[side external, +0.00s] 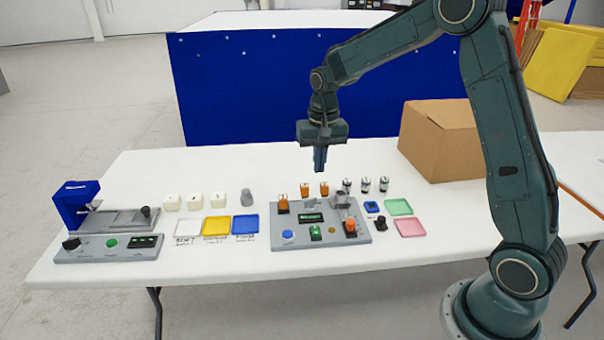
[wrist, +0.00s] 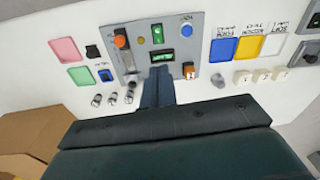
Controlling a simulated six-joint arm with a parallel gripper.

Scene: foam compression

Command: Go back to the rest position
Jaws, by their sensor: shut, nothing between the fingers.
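My gripper (side external: 320,168) is shut and empty, pointing straight down above the back part of the white table (side external: 130,180). In the wrist view the closed fingers (wrist: 157,82) show over the near edge of the grey control panel. The grey panel (side external: 285,240) with a small display, buttons and orange parts lies on the table in front of and below the gripper. Nothing visible touches the fingers.
A cardboard box (side external: 440,140) stands right of the gripper. A blue-fronted block (side external: 250,90) stands behind the table. White, yellow and blue trays (side external: 216,226), white blocks (side external: 196,200) and a blue-and-grey device (side external: 78,200) are at left. Green (side external: 398,207) and pink (side external: 411,228) trays lie at right.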

